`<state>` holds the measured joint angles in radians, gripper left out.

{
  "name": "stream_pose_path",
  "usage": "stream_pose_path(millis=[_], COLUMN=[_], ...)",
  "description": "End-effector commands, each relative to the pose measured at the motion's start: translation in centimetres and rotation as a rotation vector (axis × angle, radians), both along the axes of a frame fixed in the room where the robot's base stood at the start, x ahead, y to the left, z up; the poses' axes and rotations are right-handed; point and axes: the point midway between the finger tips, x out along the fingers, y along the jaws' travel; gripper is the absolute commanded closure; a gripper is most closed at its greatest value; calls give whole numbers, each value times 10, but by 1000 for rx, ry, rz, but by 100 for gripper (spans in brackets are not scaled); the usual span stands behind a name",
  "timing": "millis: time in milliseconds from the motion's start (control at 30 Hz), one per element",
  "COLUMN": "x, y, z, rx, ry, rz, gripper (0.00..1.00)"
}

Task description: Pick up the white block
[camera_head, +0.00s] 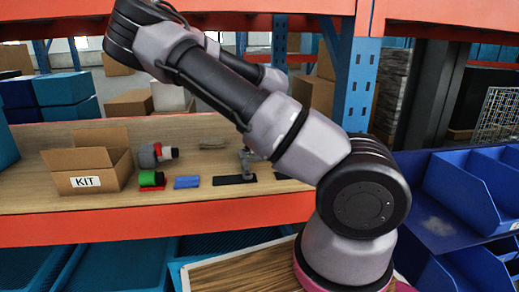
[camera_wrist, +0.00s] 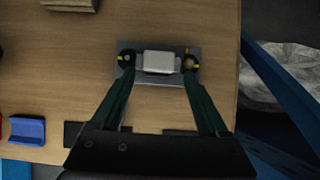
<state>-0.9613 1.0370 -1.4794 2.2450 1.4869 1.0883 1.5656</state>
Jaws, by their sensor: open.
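A white block (camera_wrist: 158,62) lies on a grey plate (camera_wrist: 150,80) in the wrist view, between two dark round pieces with yellow marks. My gripper (camera_wrist: 160,73) is open, with one dark green finger on each side of the block. The fingertips overlap the round pieces in the picture. I cannot tell whether they touch anything or how high they are. In the head view my forearm crosses the shelf, and I cannot clearly make out the white block there.
An open cardboard KIT box (camera_head: 116,177) stands at the left of the wooden shelf. Beside it are a grey and red part (camera_head: 148,157), a green cylinder (camera_head: 147,178), a blue piece (camera_head: 187,182), a black pad (camera_head: 232,180) and a grey bar (camera_head: 212,143). A blue post (camera_head: 361,85) rises at right.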

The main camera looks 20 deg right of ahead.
Motion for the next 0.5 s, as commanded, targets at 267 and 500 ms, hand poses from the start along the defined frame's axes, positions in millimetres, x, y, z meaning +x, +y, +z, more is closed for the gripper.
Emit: stream_pose_path(millis=[267,500], x=[15,25], y=[-3,-5], z=[-26,-51], rx=[0,-4], ry=[2,5], rz=[1,2], gripper=[22,22])
